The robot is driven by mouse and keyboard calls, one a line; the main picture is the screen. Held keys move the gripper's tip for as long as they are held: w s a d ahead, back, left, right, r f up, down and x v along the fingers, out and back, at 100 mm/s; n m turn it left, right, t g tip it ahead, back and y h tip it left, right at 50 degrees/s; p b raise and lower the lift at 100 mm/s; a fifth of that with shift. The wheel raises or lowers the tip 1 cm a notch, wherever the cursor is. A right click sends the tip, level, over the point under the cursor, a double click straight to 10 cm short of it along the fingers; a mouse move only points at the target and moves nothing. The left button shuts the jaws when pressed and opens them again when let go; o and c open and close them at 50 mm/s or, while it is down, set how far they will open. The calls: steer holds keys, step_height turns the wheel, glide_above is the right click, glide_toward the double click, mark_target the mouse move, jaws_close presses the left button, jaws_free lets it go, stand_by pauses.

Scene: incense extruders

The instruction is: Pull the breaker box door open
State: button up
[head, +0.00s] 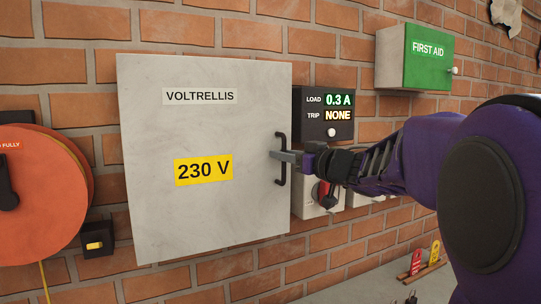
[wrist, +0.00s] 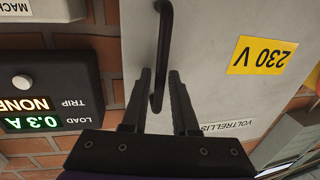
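The breaker box door (head: 210,125) is a large pale grey panel marked VOLTRELLIS and 230 V; it looks shut, with no gap visible along its right edge. Its black upright bar handle (head: 281,174) is near that right edge. My gripper (head: 274,154) reaches the handle from the right. In the wrist view, which is upside down, the handle (wrist: 164,40) runs between the two fingers of my gripper (wrist: 160,74). The fingers are apart, one on each side of the bar, with some space visible. The door (wrist: 215,50) also fills the right of that view.
A dark load and trip display (head: 325,112) is on the wall right of the door. Below it is a grey switch box with a red handle (head: 325,194). A green first aid box (head: 414,57) hangs upper right. An orange reel (head: 40,195) is at left.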

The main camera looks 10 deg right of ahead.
stand_by(0.3)
jaws_close()
stand_by(1.3)
